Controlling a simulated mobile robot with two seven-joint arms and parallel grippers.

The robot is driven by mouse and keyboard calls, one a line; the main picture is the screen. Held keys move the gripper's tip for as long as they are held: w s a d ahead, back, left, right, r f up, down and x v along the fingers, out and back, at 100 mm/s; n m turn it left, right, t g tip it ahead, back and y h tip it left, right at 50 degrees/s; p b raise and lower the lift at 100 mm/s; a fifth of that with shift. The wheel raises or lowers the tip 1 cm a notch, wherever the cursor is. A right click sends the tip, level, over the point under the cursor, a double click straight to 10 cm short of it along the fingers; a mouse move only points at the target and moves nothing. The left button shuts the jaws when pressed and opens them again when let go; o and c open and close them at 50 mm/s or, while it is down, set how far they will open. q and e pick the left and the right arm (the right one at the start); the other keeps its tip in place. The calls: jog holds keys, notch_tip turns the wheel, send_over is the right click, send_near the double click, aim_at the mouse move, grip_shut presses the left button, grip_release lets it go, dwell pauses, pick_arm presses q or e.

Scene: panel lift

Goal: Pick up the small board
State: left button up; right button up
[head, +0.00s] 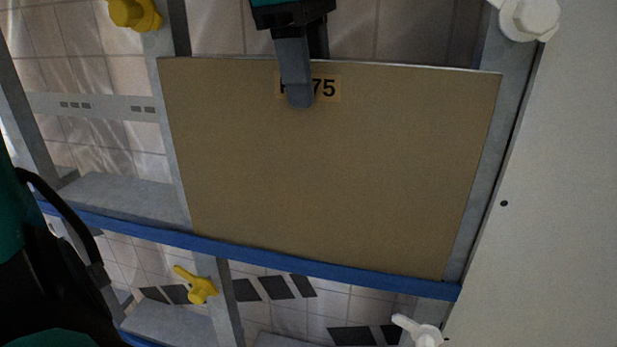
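The small board (330,170) is a flat brown panel. It stands in a grey metal frame, its lower edge at a blue rail (330,271). A label near its top edge shows "75"; a finger covers the rest. My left gripper (302,85) comes down from the top of the view and straddles the board's top edge. One grey finger lies in front of the board's face, and the other goes behind the edge, its tip hidden. I cannot tell whether the fingers press on the board. My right gripper is not in view.
Yellow clamps (202,286) sit on the frame at the left, one at top and one below. White knobs (528,17) sit at the upper right and lower right. A large pale panel (560,190) fills the right side. A tiled surface (90,45) shows behind the frame.

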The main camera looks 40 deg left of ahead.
pick_arm(q)
grip_shut()
jog(key=shift+w+r, duration=0.1)
jog(key=shift+r, duration=0.15)
dwell(0.9)
